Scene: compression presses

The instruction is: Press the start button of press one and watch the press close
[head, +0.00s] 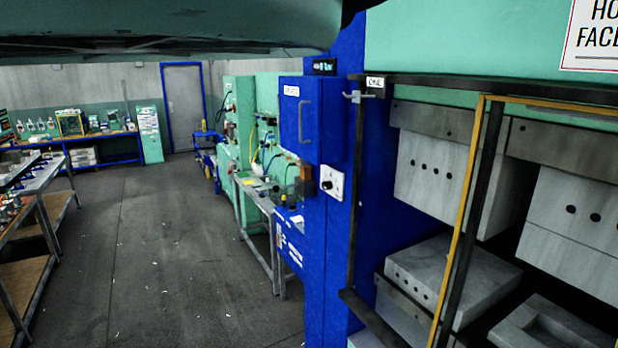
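Press one stands close at the right, with a small plate reading "ONE" (375,82) on its frame. Its upper grey block (432,180) hangs clear above the lower grey block (455,272), so the press stands open. A blue control cabinet (318,120) with a handle is at its left side. A white plate with a black knob (331,183) is on the cabinet's lower part. A sloping blue panel (290,232) with small controls projects beside it. I cannot tell which control is the start button. My gripper is not in view.
A yellow-edged guard frame (461,215) crosses the press front. A second pair of blocks is at the far right. A steel table (262,205) and green machines stand beyond the cabinet. Benches (38,188) line the left.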

